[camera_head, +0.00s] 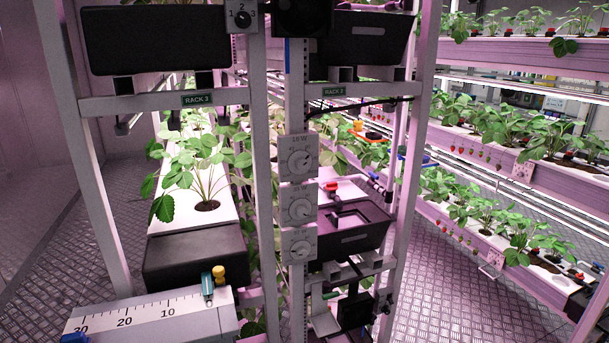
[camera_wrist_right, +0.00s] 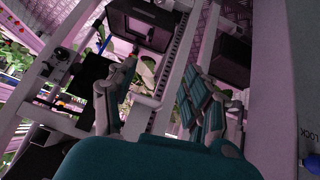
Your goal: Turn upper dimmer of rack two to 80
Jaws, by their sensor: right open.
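Three white dimmer boxes with round knobs are stacked on the post between the racks in the head view. The upper dimmer (camera_head: 300,159) is the highest, with the middle dimmer (camera_head: 299,208) and the lower dimmer (camera_head: 299,246) beneath it. The knob scales are too small to read. A green label reading RACK 2 (camera_head: 334,91) is on the crossbar to their upper right. My right gripper (camera_wrist_right: 160,95) shows in the right wrist view, fingers spread, with nothing between them. Neither gripper shows in the head view, so the right gripper's distance from the dimmers cannot be told.
A RACK 3 label (camera_head: 197,98) marks the left rack. A selector dial (camera_head: 242,17) is at the top. A grey box with a printed scale (camera_head: 150,318) stands at lower left. Berry plants (camera_head: 480,210) line the right shelves. Rack posts and black boxes crowd the right wrist view.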

